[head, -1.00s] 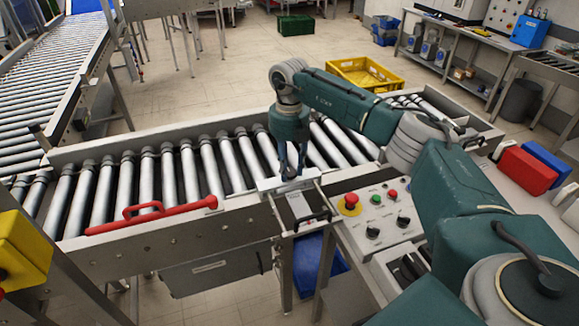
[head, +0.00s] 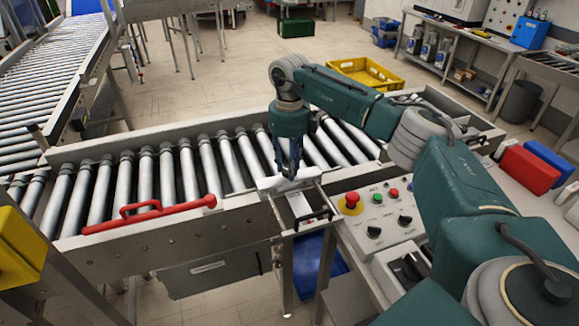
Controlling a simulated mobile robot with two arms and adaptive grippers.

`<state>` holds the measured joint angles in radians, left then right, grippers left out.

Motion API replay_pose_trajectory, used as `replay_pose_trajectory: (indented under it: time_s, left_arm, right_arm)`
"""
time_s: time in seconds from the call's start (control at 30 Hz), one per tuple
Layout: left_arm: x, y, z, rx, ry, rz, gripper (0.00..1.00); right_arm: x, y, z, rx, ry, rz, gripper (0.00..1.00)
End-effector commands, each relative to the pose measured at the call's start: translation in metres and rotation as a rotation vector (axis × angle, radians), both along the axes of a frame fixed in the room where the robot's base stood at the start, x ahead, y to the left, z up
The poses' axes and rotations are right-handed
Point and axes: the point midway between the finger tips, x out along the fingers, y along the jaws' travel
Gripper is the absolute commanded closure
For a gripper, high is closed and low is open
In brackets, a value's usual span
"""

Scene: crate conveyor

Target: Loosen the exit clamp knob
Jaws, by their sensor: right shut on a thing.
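My right gripper (head: 289,174) points down at the conveyor's near side rail, its fingers closed over a pale metal clamp bracket (head: 268,184). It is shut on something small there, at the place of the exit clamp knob. The fingers hide the knob, so its shape and turn cannot be made out. A flat plate (head: 299,206) sits just in front of the bracket. My left gripper is not in view.
The roller conveyor (head: 150,240) runs across the middle. A red bar with a handle (head: 150,213) lies along its near rail. A control panel (head: 378,212) with a red stop button (head: 352,199) stands close to the right. A yellow crate (head: 365,72) is on the floor behind.

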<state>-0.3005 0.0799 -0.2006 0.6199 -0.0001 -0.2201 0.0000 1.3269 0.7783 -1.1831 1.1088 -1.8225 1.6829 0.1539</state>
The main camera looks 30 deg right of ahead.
Motion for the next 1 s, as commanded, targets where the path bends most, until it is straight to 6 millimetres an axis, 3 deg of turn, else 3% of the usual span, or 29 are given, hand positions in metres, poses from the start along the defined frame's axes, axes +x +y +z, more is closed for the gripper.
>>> replay_pose_trajectory:
  time_s: [0.6, 1.0]
  left_arm:
    - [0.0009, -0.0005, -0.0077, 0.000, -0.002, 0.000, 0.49]
    - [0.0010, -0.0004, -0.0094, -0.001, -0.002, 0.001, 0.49]
  right_arm:
    - [0.0010, -0.0002, 0.0011, 0.000, -0.004, 0.562, 0.94]
    - [0.0010, -0.0002, 0.0013, -0.001, -0.004, 0.772, 0.94]
